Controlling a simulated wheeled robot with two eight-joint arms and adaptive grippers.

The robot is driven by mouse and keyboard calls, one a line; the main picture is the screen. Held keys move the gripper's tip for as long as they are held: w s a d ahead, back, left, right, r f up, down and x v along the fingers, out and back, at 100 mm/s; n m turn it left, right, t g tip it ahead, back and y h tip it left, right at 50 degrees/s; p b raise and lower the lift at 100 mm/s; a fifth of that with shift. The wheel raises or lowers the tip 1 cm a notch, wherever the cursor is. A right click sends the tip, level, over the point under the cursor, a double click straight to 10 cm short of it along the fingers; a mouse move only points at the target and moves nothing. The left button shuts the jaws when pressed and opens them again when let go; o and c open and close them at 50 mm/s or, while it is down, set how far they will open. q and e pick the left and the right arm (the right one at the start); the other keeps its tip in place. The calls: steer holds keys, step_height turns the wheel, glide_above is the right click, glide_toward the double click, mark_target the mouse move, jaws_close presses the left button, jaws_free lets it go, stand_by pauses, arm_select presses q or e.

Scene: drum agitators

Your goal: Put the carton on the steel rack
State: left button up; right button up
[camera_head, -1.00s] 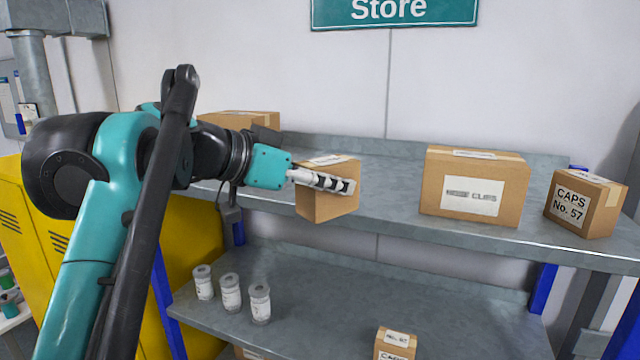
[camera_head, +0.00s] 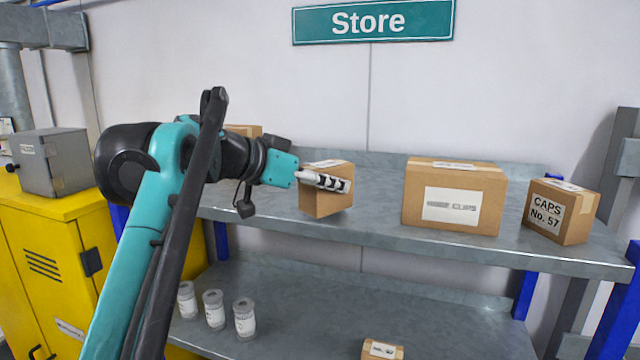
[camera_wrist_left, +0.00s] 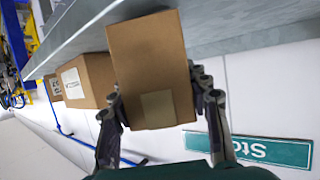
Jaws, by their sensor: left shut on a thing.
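My left gripper (camera_head: 326,181) is shut on a small brown carton (camera_head: 322,203) with a pale label on top. In the head view the carton is at the front edge of the steel rack's upper shelf (camera_head: 380,222); I cannot tell whether it touches the shelf. The left wrist view shows the same carton (camera_wrist_left: 150,65) between the two fingers (camera_wrist_left: 160,110), close to the shelf surface (camera_wrist_left: 240,25). My right gripper is not in view.
A large carton labelled CLIPS (camera_head: 455,180) and a CAPS No. 57 carton (camera_head: 563,208) stand to the right on the upper shelf. Another carton (camera_head: 245,131) is partly behind my arm. The lower shelf (camera_head: 310,310) holds white jars (camera_head: 245,318) and a small carton (camera_head: 382,350). A yellow cabinet (camera_head: 60,250) stands left.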

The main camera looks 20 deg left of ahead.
arm_select(q)
steer(key=shift+w, duration=2.1)
steer(key=shift+f, duration=0.4)
steer(key=o, duration=1.4)
steer(key=shift+f, duration=0.1)
steer(key=shift+c, duration=0.2)
steer(key=shift+s, duration=0.1)
